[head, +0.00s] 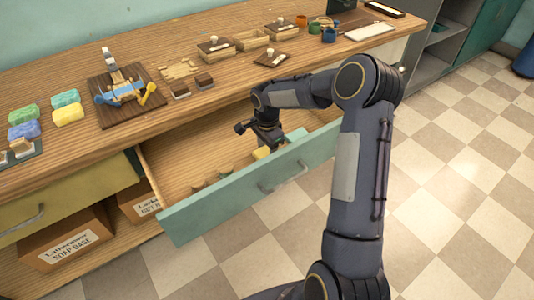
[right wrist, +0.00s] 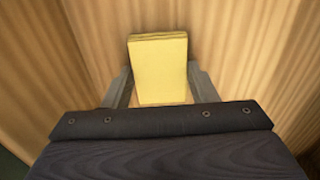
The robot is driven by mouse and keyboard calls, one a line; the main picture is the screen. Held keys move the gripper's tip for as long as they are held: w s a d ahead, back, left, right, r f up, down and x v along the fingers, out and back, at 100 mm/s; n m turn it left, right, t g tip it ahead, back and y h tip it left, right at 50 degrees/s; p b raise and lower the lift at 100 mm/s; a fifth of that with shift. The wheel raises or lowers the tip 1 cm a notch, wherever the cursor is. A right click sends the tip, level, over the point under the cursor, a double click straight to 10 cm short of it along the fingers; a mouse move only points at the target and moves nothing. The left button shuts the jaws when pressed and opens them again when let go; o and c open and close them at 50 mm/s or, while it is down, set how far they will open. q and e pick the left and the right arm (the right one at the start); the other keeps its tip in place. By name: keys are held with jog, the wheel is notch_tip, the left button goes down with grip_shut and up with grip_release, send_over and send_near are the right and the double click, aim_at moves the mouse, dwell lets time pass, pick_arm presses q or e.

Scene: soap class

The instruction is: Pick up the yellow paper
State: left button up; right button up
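The yellow paper (right wrist: 159,70) looks like a small thick block or stack in the right wrist view, inside the wooden open drawer (head: 192,152). In the head view only a bit of the yellow paper (head: 261,153) shows below my right gripper (head: 266,143). My right gripper reaches down into the drawer. In the right wrist view its two fingers (right wrist: 160,80) stand apart, one on each side of the paper and close to its edges. I cannot tell if they press on it. My left gripper is not in view.
The teal drawer front (head: 235,190) stands in front of the gripper, and the wooden counter (head: 210,110) overhangs behind it. Several small items (head: 213,178) lie in the drawer. Coloured soaps (head: 68,115) and a dark board (head: 105,108) with tools are on the counter.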

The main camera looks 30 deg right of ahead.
jog(key=c, duration=0.4)
